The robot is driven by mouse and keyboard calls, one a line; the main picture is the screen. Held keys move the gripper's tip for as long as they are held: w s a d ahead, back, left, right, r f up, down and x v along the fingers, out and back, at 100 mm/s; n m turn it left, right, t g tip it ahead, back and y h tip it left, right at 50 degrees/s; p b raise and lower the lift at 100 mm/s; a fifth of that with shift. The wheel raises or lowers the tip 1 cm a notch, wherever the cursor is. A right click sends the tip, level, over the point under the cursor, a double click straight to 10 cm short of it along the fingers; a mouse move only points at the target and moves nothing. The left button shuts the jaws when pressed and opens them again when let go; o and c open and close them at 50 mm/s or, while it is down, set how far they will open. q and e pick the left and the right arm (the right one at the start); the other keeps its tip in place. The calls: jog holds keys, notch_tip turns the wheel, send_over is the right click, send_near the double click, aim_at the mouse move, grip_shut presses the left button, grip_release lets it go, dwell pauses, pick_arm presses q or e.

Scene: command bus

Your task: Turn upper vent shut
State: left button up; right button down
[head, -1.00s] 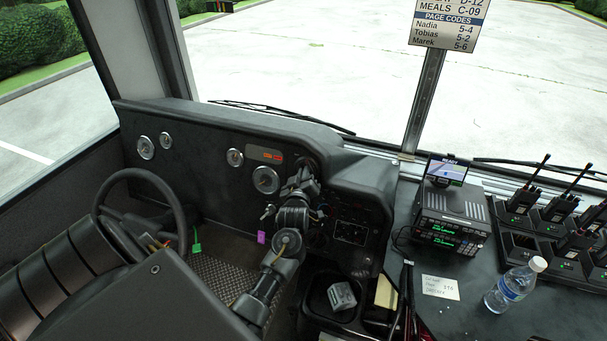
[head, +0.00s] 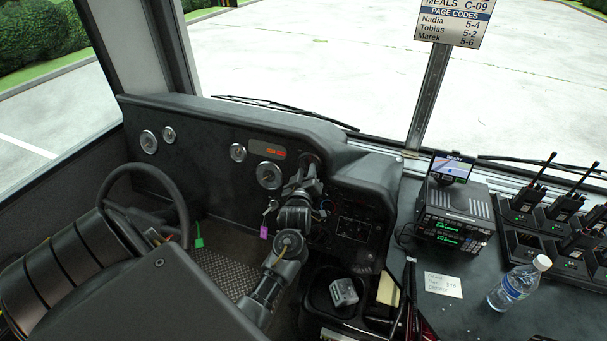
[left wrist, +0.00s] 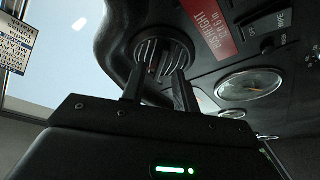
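The upper vent (left wrist: 164,48) is a round black outlet with slats in the dash, at the top middle of the left wrist view. My left gripper (left wrist: 159,75) reaches toward it with its two fingers apart, one at each side of the vent's lower part. I cannot tell whether the fingertips touch the vent. A small part between the fingers is too dark to make out. In the head view my left gripper (head: 309,172) is at the dash right of the round gauges, and its wrist mostly hides the vent. My right gripper is not in view.
The steering wheel (head: 145,205) stands left of my left arm. A key with a purple tag (head: 264,232) hangs close to the left of the arm. A radio (head: 455,215), walkie-talkies (head: 568,200) and a water bottle (head: 515,284) are on the right counter.

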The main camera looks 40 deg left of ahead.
pick_arm(q)
jog(key=b+v, duration=0.1)
jog(key=v, duration=0.8)
jog(key=shift+b, duration=0.4)
jog(key=shift+s, duration=0.15)
